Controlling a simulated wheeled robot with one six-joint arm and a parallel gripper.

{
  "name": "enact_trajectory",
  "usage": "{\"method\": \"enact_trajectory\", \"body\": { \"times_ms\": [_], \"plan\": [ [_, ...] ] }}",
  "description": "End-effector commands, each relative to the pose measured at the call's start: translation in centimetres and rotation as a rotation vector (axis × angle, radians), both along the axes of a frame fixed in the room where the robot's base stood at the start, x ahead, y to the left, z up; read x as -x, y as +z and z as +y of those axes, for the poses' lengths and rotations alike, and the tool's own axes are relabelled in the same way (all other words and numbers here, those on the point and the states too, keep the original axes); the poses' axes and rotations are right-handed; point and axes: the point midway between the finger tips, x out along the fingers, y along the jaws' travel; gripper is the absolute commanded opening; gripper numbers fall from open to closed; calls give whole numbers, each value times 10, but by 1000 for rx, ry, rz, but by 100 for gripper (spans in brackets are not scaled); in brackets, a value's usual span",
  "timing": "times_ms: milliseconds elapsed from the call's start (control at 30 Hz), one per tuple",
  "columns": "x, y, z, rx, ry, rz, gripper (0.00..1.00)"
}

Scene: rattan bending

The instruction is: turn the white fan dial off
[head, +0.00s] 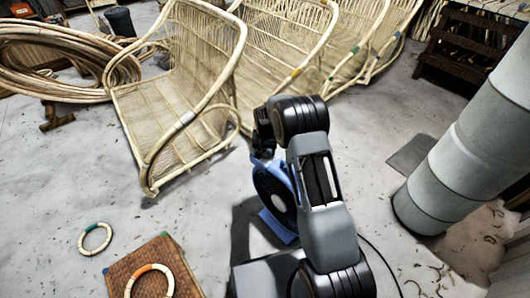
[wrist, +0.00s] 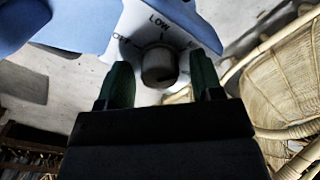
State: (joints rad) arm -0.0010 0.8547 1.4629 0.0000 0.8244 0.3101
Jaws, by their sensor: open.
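The blue fan (head: 272,190) stands on the floor just beyond my arm, partly hidden by it. In the wrist view its pale panel (wrist: 135,38) shows the printed words LOW and, partly cut, OFF. The round dial (wrist: 158,66) on this panel looks grey-brown in shadow. I cannot tell which mark it points at. My gripper (wrist: 160,74) is open, with one dark green finger on each side of the dial in the picture. I cannot tell whether the fingers touch it. In the head view my arm hides the dial and most of the gripper.
Several rattan chair frames (head: 180,85) stand behind the fan. A coil of rattan (head: 60,60) lies at the left. A woven box (head: 150,270) with a ring is at the front left. A thick grey pipe (head: 455,165) stands right.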

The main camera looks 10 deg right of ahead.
Motion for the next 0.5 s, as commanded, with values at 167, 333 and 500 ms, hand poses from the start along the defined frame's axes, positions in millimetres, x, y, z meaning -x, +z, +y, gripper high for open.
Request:
{"method": "enact_trajectory", "body": {
  "times_ms": [167, 333, 500],
  "plan": [
    [0, -2, 0, 0, 0, -1, 60],
    [0, -2, 0, 0, 0, -1, 58],
    [0, -2, 0, 0, 0, 0, 42]
  ]
}}
